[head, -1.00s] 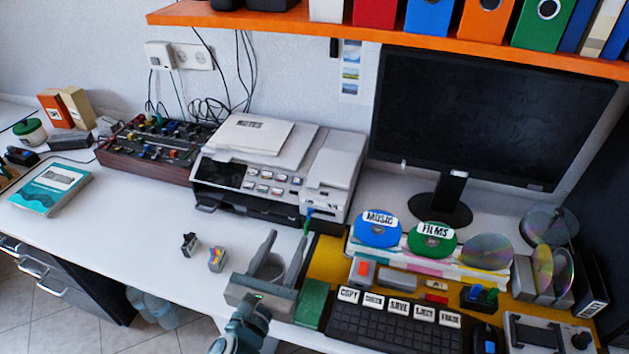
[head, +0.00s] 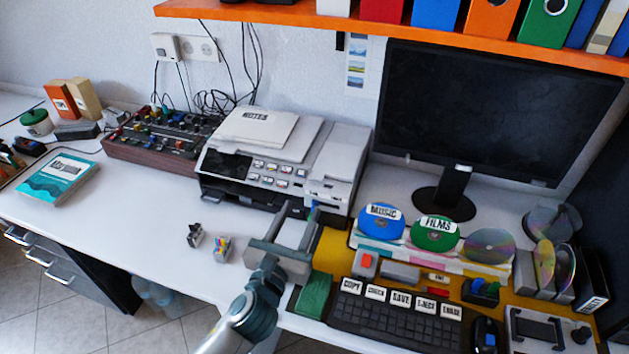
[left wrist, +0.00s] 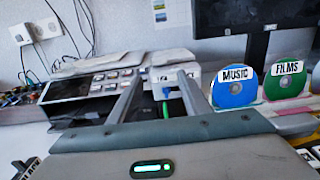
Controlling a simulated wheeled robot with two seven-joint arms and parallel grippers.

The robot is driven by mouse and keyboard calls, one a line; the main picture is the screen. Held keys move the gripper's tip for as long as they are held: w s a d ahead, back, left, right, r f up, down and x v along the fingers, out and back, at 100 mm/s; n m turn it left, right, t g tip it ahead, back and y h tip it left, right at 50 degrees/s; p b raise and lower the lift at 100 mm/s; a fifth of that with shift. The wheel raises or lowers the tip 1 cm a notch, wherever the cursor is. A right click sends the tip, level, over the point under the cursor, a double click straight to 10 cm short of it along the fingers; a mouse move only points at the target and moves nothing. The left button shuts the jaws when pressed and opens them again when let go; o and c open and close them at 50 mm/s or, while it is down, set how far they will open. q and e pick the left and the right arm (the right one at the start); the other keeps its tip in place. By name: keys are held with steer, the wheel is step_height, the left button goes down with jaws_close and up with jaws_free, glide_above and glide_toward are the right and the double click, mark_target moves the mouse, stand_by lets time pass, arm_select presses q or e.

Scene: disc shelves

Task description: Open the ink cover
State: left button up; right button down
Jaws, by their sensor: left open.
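The printer (head: 270,165) stands on the white desk against the wall, grey and white with a dark front. Its raised right section (head: 338,160) has a pale lid that looks closed; I cannot tell exactly where the ink cover's edge is. My left gripper (head: 300,208) is open and empty, just in front of the printer's right front corner. In the left wrist view its two fingers (left wrist: 160,80) point at that right section (left wrist: 178,72), apart, with a small blue and green part (left wrist: 167,93) between them. Contact is not clear. My right gripper is not in view.
A monitor (head: 480,110) and blue and green discs (head: 381,225) stand to the right. A keyboard (head: 395,315) and a green block (head: 314,295) lie near the front edge. Two small ink-cartridge-like blocks (head: 223,249) sit left of the gripper. An orange shelf (head: 400,30) hangs above.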

mark_target(316, 179)
arm_select(q)
steer(key=x, duration=1)
steer(key=shift+p, duration=0.35)
steer(key=shift+w+d+f, duration=0.1)
steer(key=shift+w+d, duration=0.05)
steer(key=shift+w, duration=0.5)
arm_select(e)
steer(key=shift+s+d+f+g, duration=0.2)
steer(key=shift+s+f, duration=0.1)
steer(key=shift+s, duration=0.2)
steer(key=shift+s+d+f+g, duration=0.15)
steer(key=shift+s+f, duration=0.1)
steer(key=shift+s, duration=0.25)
arm_select(q)
steer(key=c, duration=0.9)
jaws_close()
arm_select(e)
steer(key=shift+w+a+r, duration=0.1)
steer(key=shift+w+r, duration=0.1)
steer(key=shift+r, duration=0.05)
